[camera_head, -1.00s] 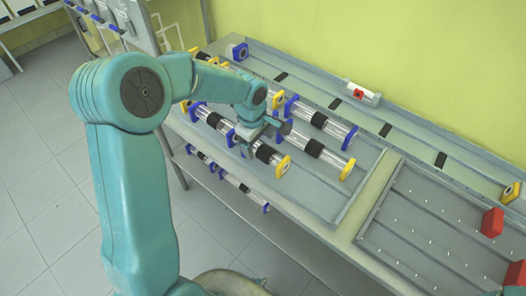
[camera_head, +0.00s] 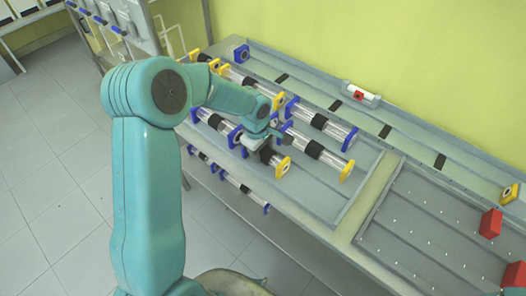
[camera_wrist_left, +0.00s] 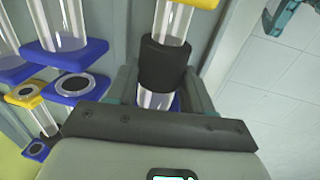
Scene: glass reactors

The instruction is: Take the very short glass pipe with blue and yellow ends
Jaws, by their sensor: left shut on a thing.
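A short glass pipe with a black middle band, a yellow end (camera_head: 283,167) and a blue end lies at the front edge of the rack on the bench. In the left wrist view its black band (camera_wrist_left: 163,65) is between my fingers, its yellow end (camera_wrist_left: 207,4) is at the top, and its blue end is mostly hidden behind the gripper. My left gripper (camera_head: 262,143) is shut on this pipe at its band and covers part of it in the head view. My right gripper does not show.
Other glass pipes with blue or yellow ends lie close by, one just behind (camera_head: 315,150) and one farther back (camera_head: 319,121). A small pipe with a red mark (camera_head: 361,95) is near the wall. The right tray (camera_head: 430,225) is mostly empty, with red blocks (camera_head: 491,222) at its right.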

